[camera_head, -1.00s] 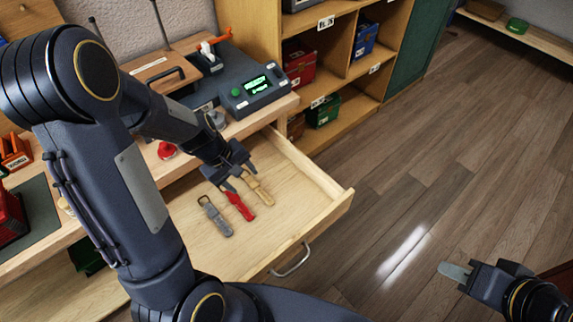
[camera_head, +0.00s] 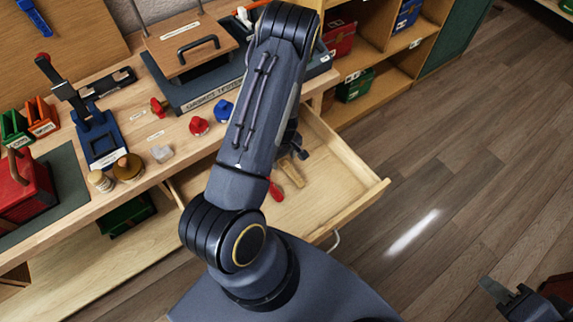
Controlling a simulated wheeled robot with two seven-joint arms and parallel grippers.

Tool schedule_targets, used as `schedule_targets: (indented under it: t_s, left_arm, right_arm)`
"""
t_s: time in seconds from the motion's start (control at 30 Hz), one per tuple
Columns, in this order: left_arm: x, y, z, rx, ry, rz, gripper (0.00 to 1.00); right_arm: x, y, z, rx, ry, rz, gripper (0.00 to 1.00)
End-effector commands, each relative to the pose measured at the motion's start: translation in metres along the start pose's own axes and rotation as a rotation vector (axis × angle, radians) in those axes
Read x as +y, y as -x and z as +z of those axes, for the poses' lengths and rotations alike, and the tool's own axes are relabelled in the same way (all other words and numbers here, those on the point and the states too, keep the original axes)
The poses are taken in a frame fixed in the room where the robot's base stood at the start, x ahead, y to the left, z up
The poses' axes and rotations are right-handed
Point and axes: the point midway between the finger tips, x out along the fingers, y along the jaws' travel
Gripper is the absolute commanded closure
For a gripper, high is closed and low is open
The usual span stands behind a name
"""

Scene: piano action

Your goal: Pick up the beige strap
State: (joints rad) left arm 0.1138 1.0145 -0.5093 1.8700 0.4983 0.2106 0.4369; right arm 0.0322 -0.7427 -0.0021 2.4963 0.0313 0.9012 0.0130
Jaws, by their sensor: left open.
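The beige strap (camera_head: 294,174) lies in the open wooden drawer (camera_head: 345,190), partly hidden by my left arm. The end of a red strap (camera_head: 275,190) shows to its left, and the rest of that strap is behind the arm. The grey strap is hidden. My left gripper (camera_head: 298,156) is open at the upper end of the beige strap, mostly covered by my own forearm. I cannot tell whether it touches the strap. My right gripper (camera_head: 494,290) is at the lower right above the floor, away from the drawer, and its jaw gap is not clear.
The workbench (camera_head: 135,185) behind the drawer holds a red knob (camera_head: 199,126), a blue knob (camera_head: 223,110), a blue press-like tool (camera_head: 100,135) and a red case (camera_head: 25,190). Shelves (camera_head: 375,65) stand at the back right. The drawer's right part is clear.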

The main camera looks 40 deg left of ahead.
Motion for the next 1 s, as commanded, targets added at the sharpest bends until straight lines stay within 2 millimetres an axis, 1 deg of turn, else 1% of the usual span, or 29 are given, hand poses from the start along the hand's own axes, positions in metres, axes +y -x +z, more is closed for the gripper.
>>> schedule_targets:
  t_s: [0.03, 0.1, 0.37, 0.73, 1.0]
  left_arm:
    - [0.0005, -0.0067, 0.0006, -0.002, -0.001, 0.0, 0.43]
    - [0.0003, -0.0119, 0.0004, -0.001, -0.001, 0.0, 0.43]
    - [0.001, -0.0138, 0.0005, 0.0, -0.002, 0.002, 0.43]
    - [0.001, -0.0135, 0.0006, -0.001, -0.002, 0.002, 0.91]
    - [0.0012, -0.0121, 0.0005, 0.0, -0.002, 0.002, 0.91]
  right_arm:
    - [0.0, 0.0001, 0.0, 0.0, 0.0, 0.0, 0.68]
    - [0.0, 0.0001, -0.0001, 0.0, 0.0, 0.0, 0.68]
    - [0.0, 0.0, 0.0, 0.0, 0.0, 0.0, 0.68]
    - [0.0, 0.0, 0.0, 0.0, 0.0, 0.0, 0.68]
    - [0.0001, -0.0002, 0.0001, 0.0, 0.0, 0.0, 0.68]
